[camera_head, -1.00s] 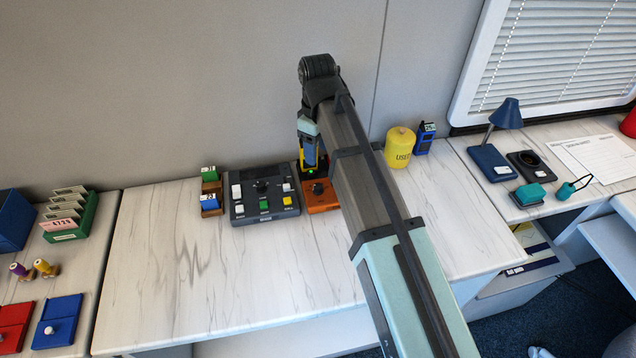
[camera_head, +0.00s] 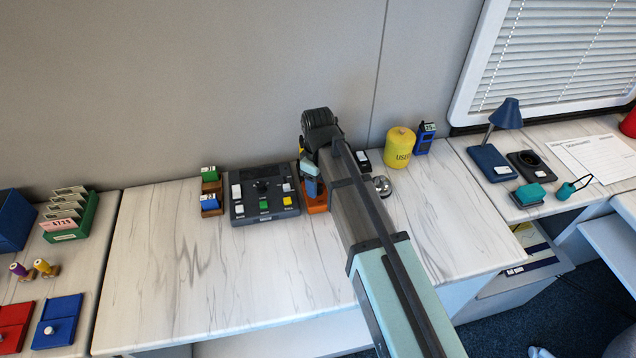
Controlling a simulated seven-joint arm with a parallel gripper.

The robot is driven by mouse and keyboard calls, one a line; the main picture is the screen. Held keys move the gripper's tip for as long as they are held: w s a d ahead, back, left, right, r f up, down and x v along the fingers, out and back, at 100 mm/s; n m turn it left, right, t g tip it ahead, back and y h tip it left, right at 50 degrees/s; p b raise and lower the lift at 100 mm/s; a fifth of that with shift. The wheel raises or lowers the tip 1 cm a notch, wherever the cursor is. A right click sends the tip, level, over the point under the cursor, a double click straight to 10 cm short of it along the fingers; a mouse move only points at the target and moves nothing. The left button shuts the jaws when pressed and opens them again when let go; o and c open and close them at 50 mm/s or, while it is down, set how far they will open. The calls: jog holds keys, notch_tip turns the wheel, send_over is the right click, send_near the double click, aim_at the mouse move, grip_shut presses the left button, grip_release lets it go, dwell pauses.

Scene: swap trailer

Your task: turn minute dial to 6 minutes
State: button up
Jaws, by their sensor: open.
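An orange box (camera_head: 315,207) stands on the counter just right of the dark control panel. Its black knob, seen earlier on its top, is hidden behind my arm now. My gripper (camera_head: 312,192) points down over this box and covers most of it. The jaws are open. I cannot tell whether the fingers touch the knob or stand around it, and no dial reading is legible. The dark control panel (camera_head: 243,213) carries another black knob (camera_head: 262,186) and white, green and yellow buttons.
Blue and green-topped blocks sit in a brown holder (camera_head: 210,192) left of the panel. A silver domed object (camera_head: 382,185) is close to my arm's right. A yellow canister (camera_head: 398,149) and a blue device (camera_head: 425,138) stand farther right. The left counter (camera_head: 160,260) is clear.

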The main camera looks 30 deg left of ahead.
jog(key=shift+f, duration=0.3)
grip_shut()
dwell(0.5)
